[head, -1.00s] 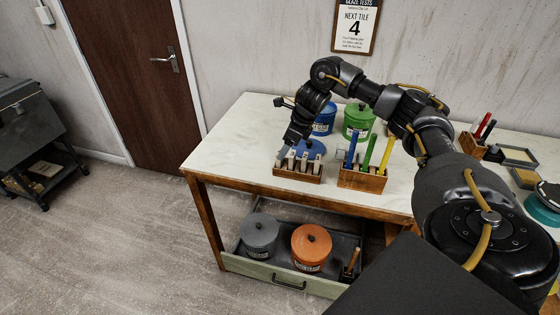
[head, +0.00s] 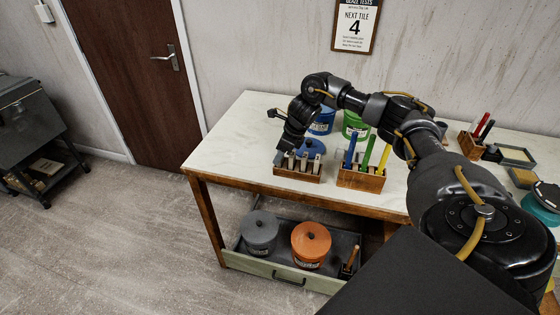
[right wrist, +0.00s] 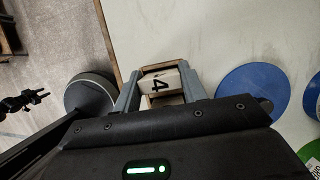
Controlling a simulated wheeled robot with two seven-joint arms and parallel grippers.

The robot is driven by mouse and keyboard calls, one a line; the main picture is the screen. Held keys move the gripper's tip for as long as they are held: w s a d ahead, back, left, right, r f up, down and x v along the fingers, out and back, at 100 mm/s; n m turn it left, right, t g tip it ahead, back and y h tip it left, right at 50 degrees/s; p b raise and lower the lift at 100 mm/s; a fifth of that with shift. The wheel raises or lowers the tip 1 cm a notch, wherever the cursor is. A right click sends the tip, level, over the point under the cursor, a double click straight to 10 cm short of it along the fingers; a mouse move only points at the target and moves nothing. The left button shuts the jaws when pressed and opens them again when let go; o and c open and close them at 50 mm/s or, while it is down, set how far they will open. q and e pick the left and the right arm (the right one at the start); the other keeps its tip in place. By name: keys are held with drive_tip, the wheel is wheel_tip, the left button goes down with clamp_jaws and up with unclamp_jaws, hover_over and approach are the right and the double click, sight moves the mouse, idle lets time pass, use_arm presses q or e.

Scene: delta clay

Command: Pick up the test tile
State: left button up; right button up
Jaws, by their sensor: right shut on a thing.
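The test tile (right wrist: 158,84), pale and marked with a black 4, sits between the fingers of my right gripper (right wrist: 160,70) in the right wrist view. The right gripper (head: 282,157) is shut on it at the wooden tile rack (head: 297,174), at its left end in the head view. The rack holds other pale tiles (head: 313,163). The arm hides most of the held tile in the head view, and I cannot tell whether it is clear of its slot. A dark pronged shape, apparently my left gripper (right wrist: 38,97), shows at the left edge of the right wrist view.
A blue round lid (head: 313,147) lies behind the rack. Blue (head: 322,120) and green (head: 355,124) tubs stand further back. A wooden holder (head: 361,179) with coloured sticks is close at right. An open drawer below holds grey (head: 259,231) and orange (head: 311,243) pots. The table's left part is clear.

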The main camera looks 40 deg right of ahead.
wheel_tip(320, 180, up, 9)
drive_tip(key=shift+r+b, duration=0.15)
drive_tip(key=shift+b, duration=0.4)
drive_tip(key=shift+a+r, duration=0.1)
drive_tip(key=shift+r, duration=0.3)
